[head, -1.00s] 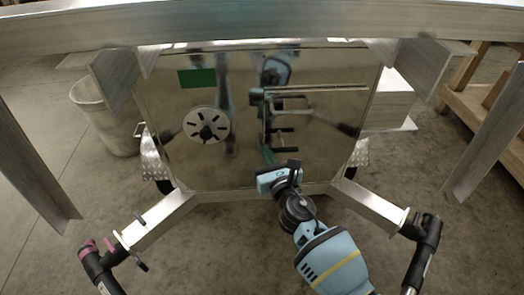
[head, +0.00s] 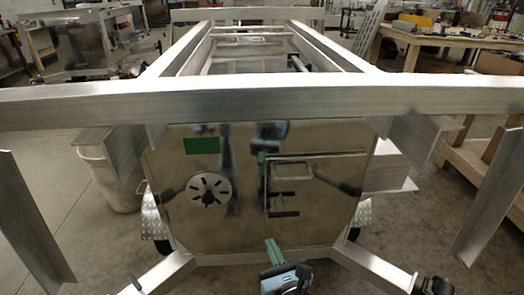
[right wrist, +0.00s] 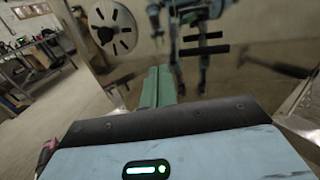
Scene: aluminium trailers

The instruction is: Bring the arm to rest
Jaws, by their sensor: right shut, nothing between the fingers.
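My right gripper (head: 272,250) is at the bottom middle of the head view, in front of the lower edge of the trailer's shiny front panel (head: 240,225). Its green fingers are together and empty. In the right wrist view the closed fingers (right wrist: 158,86) point toward the panel, apart from anything I can make out. My left gripper is not in view itself. The panel mirrors parts of my body.
An aluminium beam (head: 240,103) crosses above the panel. A white slotted disc (head: 211,189) and a handle (head: 293,170) are on the panel. Frame bars (head: 370,268) slant outward below. A grey bin (head: 105,180) stands left and a wooden workbench (head: 450,45) stands back right.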

